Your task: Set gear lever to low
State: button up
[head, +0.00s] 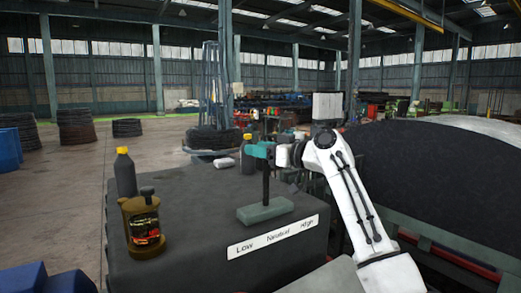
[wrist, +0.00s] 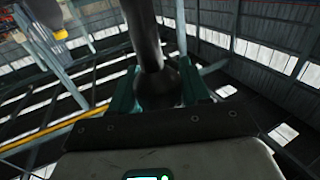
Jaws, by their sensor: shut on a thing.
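The gear lever (head: 266,186) is a dark rod rising from a green base (head: 265,210) on the dark cabinet top. It stands about upright in the head view. A white label (head: 272,237) on the cabinet's front edge reads Low at left, Neutral in the middle and High at right. My gripper (head: 259,151) is at the lever's top, with its green fingers shut on it. In the wrist view the dark shaft (wrist: 145,38) and its rounded knob (wrist: 168,85) sit between the fingers. The fingers hide part of the lever top.
A brown jug (head: 142,228) and a dark bottle with a yellow cap (head: 125,174) stand at the cabinet's left. Another yellow-capped bottle (head: 247,158) stands behind the gripper. A large dark drum (head: 440,170) fills the right. The cabinet top left of the lever is clear.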

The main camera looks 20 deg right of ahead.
grip_shut()
jog(key=shift+a, duration=0.1)
jog(key=s+a+f+n+g+h+b, duration=0.1)
jog(key=s+a+f+n+b, duration=0.1)
jog(key=a+n, duration=0.3)
jog(key=shift+s+a+f+h+b, duration=0.4)
jog(key=shift+a+b, duration=0.5)
jog(key=shift+a, duration=0.55)
jog(key=o, duration=1)
grip_release()
jog(key=shift+a, duration=0.1)
jog(key=shift+c, duration=0.2)
jog(key=shift+r, duration=0.1)
